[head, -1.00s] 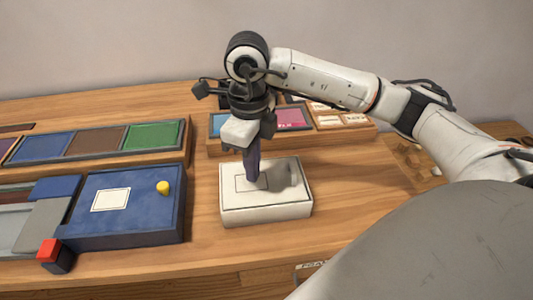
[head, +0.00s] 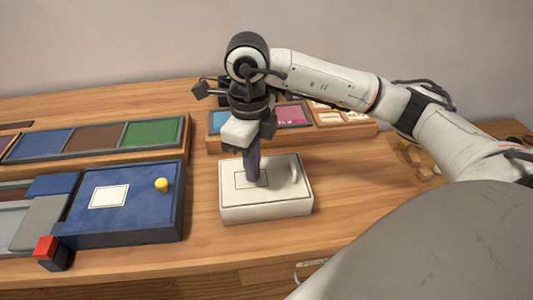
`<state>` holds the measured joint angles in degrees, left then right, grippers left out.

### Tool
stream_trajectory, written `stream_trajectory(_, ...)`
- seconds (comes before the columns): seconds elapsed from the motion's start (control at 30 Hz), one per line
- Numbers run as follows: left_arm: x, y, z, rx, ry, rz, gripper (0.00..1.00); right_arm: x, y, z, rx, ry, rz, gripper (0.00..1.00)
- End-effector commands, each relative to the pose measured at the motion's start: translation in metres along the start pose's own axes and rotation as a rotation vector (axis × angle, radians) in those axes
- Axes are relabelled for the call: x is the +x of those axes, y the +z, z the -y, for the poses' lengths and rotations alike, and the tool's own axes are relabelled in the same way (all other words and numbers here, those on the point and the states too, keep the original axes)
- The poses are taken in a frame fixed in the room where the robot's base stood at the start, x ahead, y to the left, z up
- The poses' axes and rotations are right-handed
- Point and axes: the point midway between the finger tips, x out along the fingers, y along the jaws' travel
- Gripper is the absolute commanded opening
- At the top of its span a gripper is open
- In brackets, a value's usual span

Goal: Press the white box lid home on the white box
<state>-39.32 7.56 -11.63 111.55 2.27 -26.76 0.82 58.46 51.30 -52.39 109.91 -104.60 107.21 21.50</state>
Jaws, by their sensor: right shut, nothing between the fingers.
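Lid and box look nearly flush, but I cannot tell whether a small gap is left at the seam. My left gripper is not in view.
A blue box (head: 130,221) with a yellow knob (head: 162,185) stands left of the white box. A red-topped block (head: 47,248) is at its front corner. Trays with coloured panels (head: 152,132) lie behind. Bare table (head: 365,187) is free to the right.

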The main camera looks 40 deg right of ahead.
Motion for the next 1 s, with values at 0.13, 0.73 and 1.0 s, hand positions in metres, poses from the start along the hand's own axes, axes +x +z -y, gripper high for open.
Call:
stream_trajectory(0.13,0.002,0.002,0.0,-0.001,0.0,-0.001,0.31,0.002,0.0,0.0,0.0,0.0,-0.001,0.0)
stream_trajectory(0.73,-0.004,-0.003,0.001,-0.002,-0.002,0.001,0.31,-0.009,0.0,0.0,0.0,0.0,0.0,0.0)
stream_trajectory(1.0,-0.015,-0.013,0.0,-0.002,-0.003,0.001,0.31,-0.032,0.0,0.0,0.0,0.0,0.0,0.0)
